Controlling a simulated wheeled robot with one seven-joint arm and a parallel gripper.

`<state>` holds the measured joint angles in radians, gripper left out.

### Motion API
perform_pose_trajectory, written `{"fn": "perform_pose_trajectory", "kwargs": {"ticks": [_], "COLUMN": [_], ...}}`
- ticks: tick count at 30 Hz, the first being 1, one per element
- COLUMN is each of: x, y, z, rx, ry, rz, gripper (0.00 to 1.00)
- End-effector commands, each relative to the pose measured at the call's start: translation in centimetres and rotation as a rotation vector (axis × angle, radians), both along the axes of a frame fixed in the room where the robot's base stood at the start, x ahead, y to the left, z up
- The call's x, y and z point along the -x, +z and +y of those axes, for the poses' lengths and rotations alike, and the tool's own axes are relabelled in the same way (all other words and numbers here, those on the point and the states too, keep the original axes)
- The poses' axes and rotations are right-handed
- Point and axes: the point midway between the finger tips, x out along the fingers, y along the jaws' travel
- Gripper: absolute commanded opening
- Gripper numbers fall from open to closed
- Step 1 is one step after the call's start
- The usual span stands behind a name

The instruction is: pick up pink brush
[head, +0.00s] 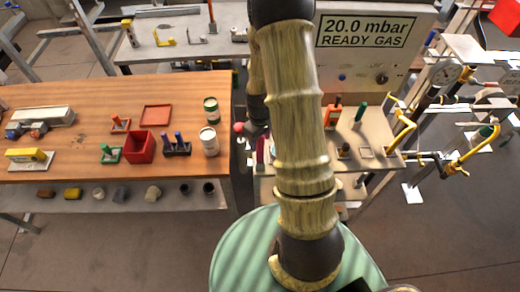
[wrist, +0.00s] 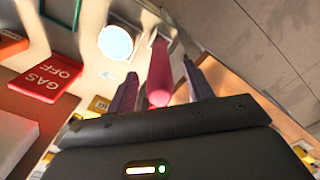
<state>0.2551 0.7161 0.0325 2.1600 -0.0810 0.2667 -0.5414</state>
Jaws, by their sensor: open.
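The pink brush (wrist: 160,82) shows in the wrist view as a rounded pink handle, pointing toward the camera. My gripper (wrist: 158,68) is open, with one finger to the left of the handle and one to the right. The handle lies between the fingers in the picture, with a visible gap on each side. I cannot tell how deep it sits between them. The brush's far end is hard to make out. In the head view my arm covers much of the area around the gripper, and a dark pink upright thing (head: 260,150) shows just left of the arm.
A wooden table (head: 60,105) with a red box (head: 139,147) and cans stands left. A gas panel (head: 375,45) stands behind. Yellow-handled pipework (head: 465,155) is right.

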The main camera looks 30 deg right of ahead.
Motion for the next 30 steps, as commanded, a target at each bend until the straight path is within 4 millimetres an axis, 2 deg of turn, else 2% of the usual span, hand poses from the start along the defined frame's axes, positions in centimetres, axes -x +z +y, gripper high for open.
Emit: {"fn": "perform_pose_trajectory", "kwargs": {"ticks": [11, 18, 30], "x": [-0.01, -0.01, -0.09], "y": [0.03, 0.04, 0.54], "z": [0.0, -0.01, -0.03], "rx": [0.0, 0.0, 0.001], "ry": [0.0, 0.0, 0.0], "rz": [0.0, 0.0, -0.004], "gripper": [0.52, 0.05, 0.03]}}
